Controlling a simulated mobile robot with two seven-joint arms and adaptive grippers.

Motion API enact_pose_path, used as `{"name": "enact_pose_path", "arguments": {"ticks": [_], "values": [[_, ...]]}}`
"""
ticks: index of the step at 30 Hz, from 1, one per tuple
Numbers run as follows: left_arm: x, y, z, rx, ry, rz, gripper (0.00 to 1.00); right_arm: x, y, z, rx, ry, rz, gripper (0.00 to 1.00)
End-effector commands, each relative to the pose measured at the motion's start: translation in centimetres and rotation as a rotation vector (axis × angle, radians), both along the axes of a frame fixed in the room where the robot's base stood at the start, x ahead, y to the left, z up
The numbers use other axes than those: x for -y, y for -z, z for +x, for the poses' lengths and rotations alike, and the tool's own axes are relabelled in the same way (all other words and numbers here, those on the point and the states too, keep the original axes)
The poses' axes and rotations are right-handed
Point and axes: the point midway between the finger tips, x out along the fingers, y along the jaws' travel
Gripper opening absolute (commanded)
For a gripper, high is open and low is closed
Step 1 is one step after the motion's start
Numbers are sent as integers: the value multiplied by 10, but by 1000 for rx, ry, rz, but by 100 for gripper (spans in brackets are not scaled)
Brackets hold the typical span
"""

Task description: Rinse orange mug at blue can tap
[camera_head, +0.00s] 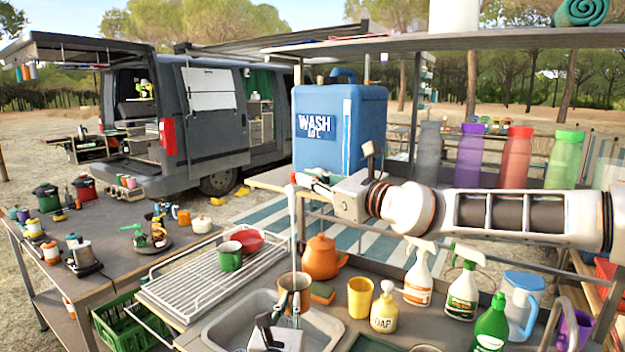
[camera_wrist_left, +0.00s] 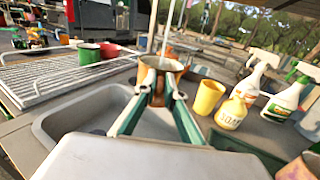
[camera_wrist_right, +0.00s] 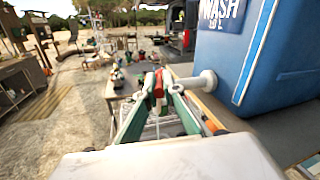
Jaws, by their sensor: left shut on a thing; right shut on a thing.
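The orange mug (camera_head: 303,281), brownish-orange here, is held over the sink (camera_head: 225,328) by my left gripper (camera_head: 280,322). My left gripper (camera_wrist_left: 161,92) is shut on the mug (camera_wrist_left: 150,76) at its near side; its inside is mostly hidden. The blue can (camera_head: 350,130), marked WASH, stands on a raised shelf. Its tap (camera_wrist_right: 200,82) sticks out from the can's side. My right gripper (camera_head: 325,182) is shut on the tap's red lever (camera_wrist_right: 158,84). A thin pale stream (camera_head: 292,225) runs down from the tap toward the mug.
A drying rack (camera_head: 180,295) with a green mug (camera_head: 229,257) and red bowl (camera_head: 247,240) lies left of the sink. An orange teapot (camera_head: 322,257), yellow cup (camera_head: 360,297), soap bottle (camera_head: 384,312) and spray bottles (camera_head: 419,275) stand close on the right.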

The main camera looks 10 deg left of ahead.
Motion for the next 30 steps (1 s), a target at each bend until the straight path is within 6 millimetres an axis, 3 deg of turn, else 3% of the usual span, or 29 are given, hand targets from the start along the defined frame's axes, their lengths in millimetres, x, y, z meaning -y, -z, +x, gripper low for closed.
{"name": "enact_pose_path", "arguments": {"ticks": [12,13,15,30], "values": [[0,-1,0,1,0,0,0,-1,-1,-1,1,7,0,0],[0,-1,0,1,0,0,0,-1,-1,-1,1,7,0,13],[0,-1,0,1,0,0,0,0,0,-1,1,8,0,25],[0,-1,0,2,0,0,0,12,0,-6,0,10,-1,25]]}}
